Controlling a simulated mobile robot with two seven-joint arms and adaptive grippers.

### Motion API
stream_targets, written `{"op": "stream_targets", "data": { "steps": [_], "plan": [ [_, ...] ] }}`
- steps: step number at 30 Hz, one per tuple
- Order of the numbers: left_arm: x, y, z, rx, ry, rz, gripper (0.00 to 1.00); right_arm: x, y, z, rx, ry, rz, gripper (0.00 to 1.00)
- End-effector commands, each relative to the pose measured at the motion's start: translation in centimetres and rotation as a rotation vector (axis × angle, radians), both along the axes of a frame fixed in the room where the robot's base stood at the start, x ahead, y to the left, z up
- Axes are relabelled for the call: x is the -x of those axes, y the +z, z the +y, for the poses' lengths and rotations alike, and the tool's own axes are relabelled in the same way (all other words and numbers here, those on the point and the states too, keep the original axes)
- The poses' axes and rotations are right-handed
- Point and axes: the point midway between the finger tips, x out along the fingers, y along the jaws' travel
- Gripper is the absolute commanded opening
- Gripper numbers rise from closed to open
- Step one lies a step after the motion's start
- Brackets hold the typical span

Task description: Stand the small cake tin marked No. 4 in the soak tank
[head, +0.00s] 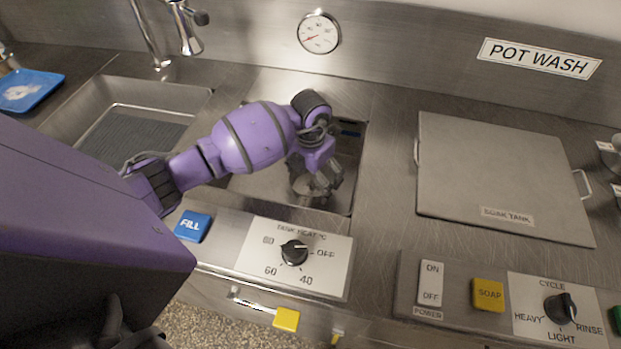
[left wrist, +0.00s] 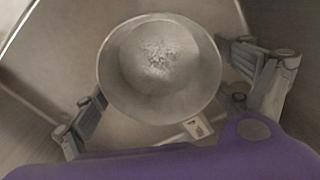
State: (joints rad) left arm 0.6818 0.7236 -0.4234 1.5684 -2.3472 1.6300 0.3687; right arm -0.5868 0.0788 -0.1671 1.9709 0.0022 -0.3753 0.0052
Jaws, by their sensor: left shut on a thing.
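My left gripper (head: 322,176) reaches down into the open steel basin (head: 345,190) behind the soak heat panel. It is shut on a small round metal tin (head: 302,187). In the left wrist view the tin (left wrist: 118,85) sits between the two fingers of my left gripper (left wrist: 172,100), its round face towards the camera. A small pale tag (left wrist: 198,127) shows at its edge; its marking is too blurred to read. Whether the tin touches the basin floor is unclear. My right gripper is not in view.
A flat lid labelled SOAK TANK (head: 500,170) lies on the counter to the right. A sink (head: 185,95) with a tap (head: 187,30) and a blue tray (head: 30,90) are at the left. A control panel (head: 275,250) with a knob edges the basin's front.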

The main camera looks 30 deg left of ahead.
Motion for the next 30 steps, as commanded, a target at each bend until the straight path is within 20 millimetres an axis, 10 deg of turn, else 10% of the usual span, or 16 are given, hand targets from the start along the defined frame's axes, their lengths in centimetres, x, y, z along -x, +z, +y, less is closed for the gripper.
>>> {"op": "stream_targets", "data": {
  "steps": [5, 6, 7, 20, 30],
  "plan": [
    [0.0, -0.5, 0.0, 0.000, 0.000, 0.002, 0.64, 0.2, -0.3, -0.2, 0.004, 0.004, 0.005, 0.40],
    [0.0, -0.4, 0.0, 0.000, 0.000, 0.002, 0.99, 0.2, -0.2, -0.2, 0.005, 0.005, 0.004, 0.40],
    [0.0, -0.4, 0.0, 0.000, 0.000, 0.001, 1.00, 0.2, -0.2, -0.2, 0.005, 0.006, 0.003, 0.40],
    [0.0, 0.3, 0.0, 0.001, 0.000, -0.002, 1.00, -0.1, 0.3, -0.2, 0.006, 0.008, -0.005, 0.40],
    [-0.1, 6.8, 0.0, -0.001, -0.002, -0.005, 1.00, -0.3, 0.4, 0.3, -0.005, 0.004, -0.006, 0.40]
  ]
}}
